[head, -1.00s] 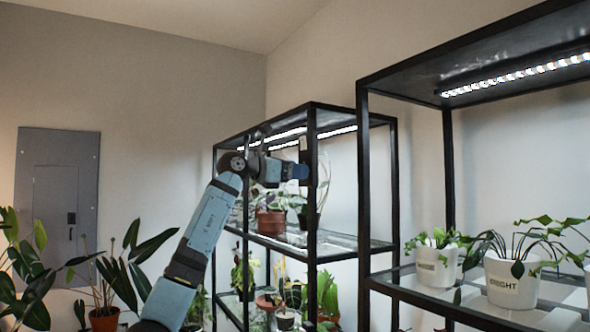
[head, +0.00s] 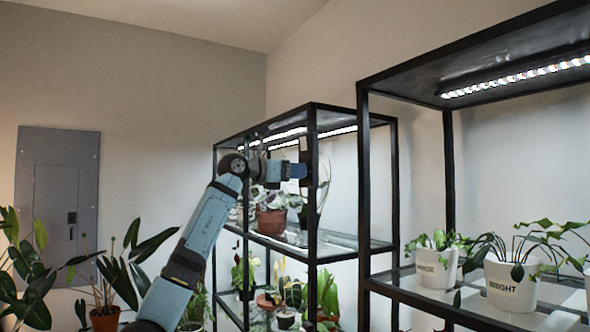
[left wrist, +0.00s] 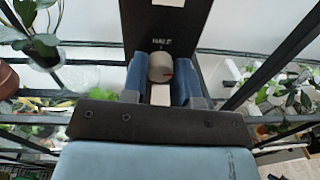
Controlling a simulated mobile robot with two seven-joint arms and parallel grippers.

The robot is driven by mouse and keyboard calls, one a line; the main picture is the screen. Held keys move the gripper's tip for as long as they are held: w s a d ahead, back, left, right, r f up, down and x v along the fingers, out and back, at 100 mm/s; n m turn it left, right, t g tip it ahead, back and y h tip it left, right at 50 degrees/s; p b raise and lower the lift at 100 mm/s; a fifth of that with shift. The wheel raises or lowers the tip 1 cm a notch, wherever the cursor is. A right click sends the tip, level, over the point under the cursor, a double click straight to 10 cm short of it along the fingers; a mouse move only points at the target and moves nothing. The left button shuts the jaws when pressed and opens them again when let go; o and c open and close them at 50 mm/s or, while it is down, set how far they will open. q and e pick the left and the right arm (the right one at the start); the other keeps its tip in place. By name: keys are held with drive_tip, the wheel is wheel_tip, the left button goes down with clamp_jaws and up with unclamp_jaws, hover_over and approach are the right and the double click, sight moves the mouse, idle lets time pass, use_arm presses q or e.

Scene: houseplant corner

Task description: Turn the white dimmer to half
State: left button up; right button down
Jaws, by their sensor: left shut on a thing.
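In the head view my left gripper (head: 301,171) is at the front post of the middle shelf; the knob is hidden there. My right gripper is not in view.
The middle black shelf (head: 312,240) holds several potted plants behind my gripper. A nearer black shelf (head: 362,200) stands at right with white pots, one marked BRIGHT (head: 512,285). A grey wall panel (head: 57,205) and floor plants are at left.

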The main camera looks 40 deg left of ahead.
use_arm(q)
drive_tip(key=n+p, duration=0.3)
drive_tip(key=n, duration=0.5)
drive_tip(key=n+p, duration=0.4)
drive_tip(key=n, duration=0.4)
drive_tip(key=shift+f+n+t+y, duration=0.15)
drive_tip(key=shift+n+t+y, duration=0.15)
drive_tip(key=shift+n+t, duration=0.1)
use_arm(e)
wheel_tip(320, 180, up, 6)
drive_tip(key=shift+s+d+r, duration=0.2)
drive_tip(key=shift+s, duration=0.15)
use_arm(q)
drive_tip(key=shift+p, duration=0.3)
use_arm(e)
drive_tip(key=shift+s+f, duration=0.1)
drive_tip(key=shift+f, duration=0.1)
use_arm(q)
drive_tip(key=o, duration=0.9)
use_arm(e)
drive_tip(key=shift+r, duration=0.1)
use_arm(q)
drive_tip(key=shift+a, duration=0.1)
